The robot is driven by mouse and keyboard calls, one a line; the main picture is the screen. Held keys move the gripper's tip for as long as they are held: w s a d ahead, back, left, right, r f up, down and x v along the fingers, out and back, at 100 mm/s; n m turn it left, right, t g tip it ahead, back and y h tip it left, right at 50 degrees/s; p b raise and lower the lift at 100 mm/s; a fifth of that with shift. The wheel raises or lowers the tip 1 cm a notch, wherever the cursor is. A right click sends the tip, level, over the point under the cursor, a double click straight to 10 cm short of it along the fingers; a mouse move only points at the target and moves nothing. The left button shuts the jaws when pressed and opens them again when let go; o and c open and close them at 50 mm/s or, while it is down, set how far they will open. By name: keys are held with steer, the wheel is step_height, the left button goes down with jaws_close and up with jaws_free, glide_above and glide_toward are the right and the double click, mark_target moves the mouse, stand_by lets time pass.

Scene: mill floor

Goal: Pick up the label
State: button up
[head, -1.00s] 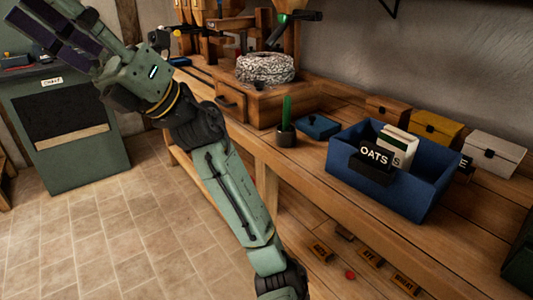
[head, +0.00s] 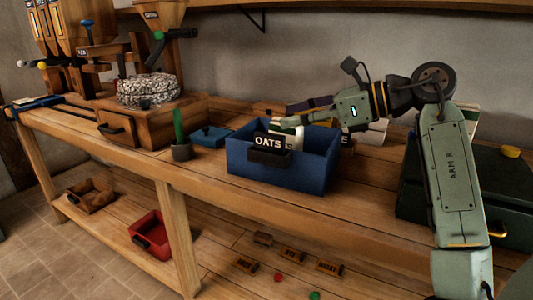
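A black label reading OATS (head: 268,142) stands upright at the front of a blue bin (head: 310,172) on the bench. White and green cards (head: 297,137) stand in the bin behind it, partly hidden. My gripper (head: 290,116) reaches in from the right over the bin, its fingers close above or behind these cards. Whether the fingers touch a card, and how far they are open, I cannot tell.
Small lettered blocks (head: 295,256) and a red tray (head: 151,235) are on the lower shelf. A dark green case (head: 500,185) stands to the right.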

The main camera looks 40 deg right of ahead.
mark_target(270, 134)
steer(key=shift+m+h, duration=0.3)
steer(key=shift+h, duration=0.4)
steer(key=w+f, duration=0.1)
steer(key=w+a+f, duration=0.1)
steer(key=w+f, duration=0.1)
steer(key=w+a+f+p, duration=0.1)
steer(key=w, duration=0.1)
steer(key=shift+a+f, duration=0.1)
steer(key=shift+f, duration=0.2)
steer(key=shift+w+a+f, duration=0.15)
steer(key=shift+w+f, duration=0.05)
steer(key=shift+w, duration=0.2)
jaws_close()
